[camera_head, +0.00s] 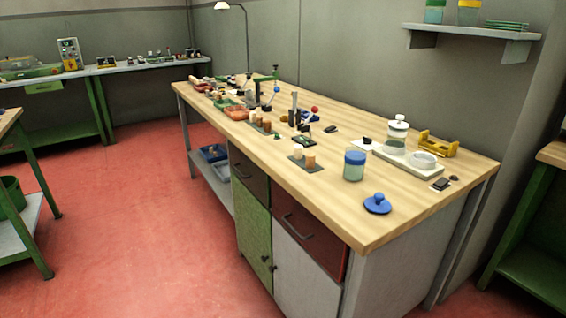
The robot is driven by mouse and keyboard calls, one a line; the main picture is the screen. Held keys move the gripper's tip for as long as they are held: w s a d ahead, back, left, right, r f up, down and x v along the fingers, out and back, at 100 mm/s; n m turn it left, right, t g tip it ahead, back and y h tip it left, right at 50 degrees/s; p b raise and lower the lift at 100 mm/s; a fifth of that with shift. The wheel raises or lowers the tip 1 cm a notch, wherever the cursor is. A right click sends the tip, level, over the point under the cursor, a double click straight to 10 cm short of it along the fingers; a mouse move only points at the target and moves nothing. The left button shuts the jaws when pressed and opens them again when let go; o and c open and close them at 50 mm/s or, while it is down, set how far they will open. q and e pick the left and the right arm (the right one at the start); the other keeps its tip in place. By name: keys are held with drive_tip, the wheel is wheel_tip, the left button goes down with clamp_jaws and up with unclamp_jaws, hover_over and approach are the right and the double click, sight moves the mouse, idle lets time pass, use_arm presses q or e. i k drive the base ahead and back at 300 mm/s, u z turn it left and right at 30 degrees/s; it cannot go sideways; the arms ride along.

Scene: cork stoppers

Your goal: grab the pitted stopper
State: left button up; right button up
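Two small tan cork stoppers stand on a dark mat (306,167) near the front edge of the wooden workbench. One is the left stopper (298,152) and the other is the right stopper (310,162). More cork-coloured pieces, including a brown one (267,125), stand on a second dark mat farther left along the bench. All are too small to tell which one is pitted. Neither of my grippers is in view.
Red floor (130,220) is open to the left.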

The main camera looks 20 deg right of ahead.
sight(310, 157)
drive_tip(key=u, duration=1.1)
drive_tip(key=i, duration=2.5)
drive_tip(key=z, duration=1.4)
